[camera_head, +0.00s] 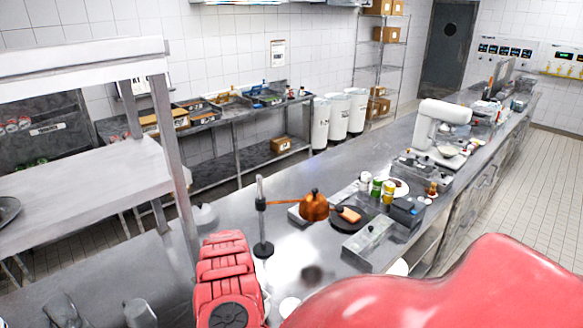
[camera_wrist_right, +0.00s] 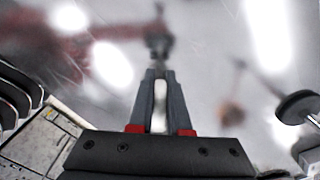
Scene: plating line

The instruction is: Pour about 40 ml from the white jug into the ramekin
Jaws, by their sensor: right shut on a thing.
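My right gripper (camera_wrist_right: 159,76) is shut on a narrow white thing (camera_wrist_right: 160,106), which I take to be part of the white jug. The jug's body and mouth cannot be made out. In the head view my red arm parts fill the bottom and hide the right gripper. A small white round thing (camera_head: 289,307) shows at the bottom edge between them, partly cut off. It may be the ramekin, but I cannot tell. My left gripper cannot be made out in either view.
A black stand (camera_head: 263,215) rises from the steel counter (camera_head: 284,262). A copper kettle (camera_head: 314,207), a dark round pan (camera_head: 345,219), small bottles (camera_head: 388,191) and a steel box (camera_head: 367,243) stand right of it. A white mixer (camera_head: 437,127) is farther back. Some counter near the stand is clear.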

